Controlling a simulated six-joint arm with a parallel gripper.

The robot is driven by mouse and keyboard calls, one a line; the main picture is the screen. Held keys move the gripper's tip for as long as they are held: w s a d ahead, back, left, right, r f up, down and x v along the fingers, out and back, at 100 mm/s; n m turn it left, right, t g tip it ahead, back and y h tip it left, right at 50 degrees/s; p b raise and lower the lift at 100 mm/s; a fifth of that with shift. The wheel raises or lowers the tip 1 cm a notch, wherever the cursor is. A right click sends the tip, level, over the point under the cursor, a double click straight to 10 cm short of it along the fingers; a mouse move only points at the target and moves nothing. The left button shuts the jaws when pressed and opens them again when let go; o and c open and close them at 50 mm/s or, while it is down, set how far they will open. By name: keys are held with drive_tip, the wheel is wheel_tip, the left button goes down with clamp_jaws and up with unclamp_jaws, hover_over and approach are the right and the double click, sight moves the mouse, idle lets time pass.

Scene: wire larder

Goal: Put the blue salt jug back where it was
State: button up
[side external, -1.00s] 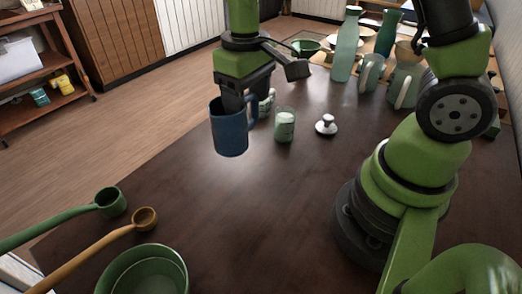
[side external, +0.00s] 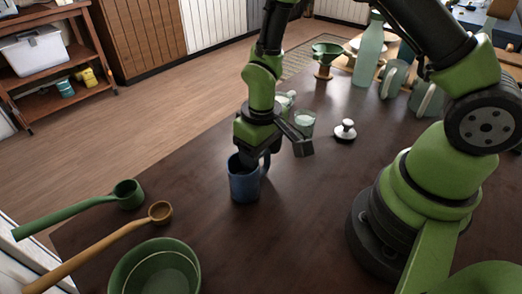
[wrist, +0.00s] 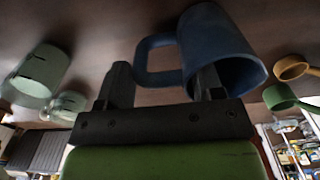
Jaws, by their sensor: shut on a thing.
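The blue salt jug (side external: 243,184) is upright in the side view, over the near-left part of the dark table, with its handle to the right. I cannot tell whether its base touches the table. My gripper (side external: 252,158) is above it, pointing down and shut on it. In the wrist view, the jug (wrist: 215,45) shows its open mouth, and my gripper (wrist: 163,72) has one finger inside the mouth and the other outside beyond the handle. The fingertips are partly hidden in the side view.
Green ladle (side external: 128,193), wooden ladle (side external: 160,212) and green bowl (side external: 115,283) lie to the left and front. A glass (side external: 304,122) and white-knobbed object (side external: 345,130) stand behind right. A tall bottle (side external: 368,50) stands farther back.

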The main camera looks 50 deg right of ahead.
drive_tip(key=o, duration=1.3)
drive_tip(key=shift+f, duration=0.15)
wheel_tip(320, 180, up, 12)
drive_tip(key=s+r+m+t, duration=0.1)
drive_tip(key=s+r+t, duration=0.1)
drive_tip(key=s+r, duration=0.2)
drive_tip(key=s+d+r+m+t+y, duration=0.1)
drive_tip(key=s+r+t, duration=0.1)
drive_tip(key=s+r, duration=0.3)
drive_tip(key=s+r+m+t+y, duration=0.1)
drive_tip(key=s+r+m+t, duration=0.1)
drive_tip(key=s+r+t, duration=0.1)
drive_tip(key=shift+v, duration=1.35)
drive_tip(key=shift+w+d, duration=0.1)
drive_tip(key=shift+d, duration=0.05)
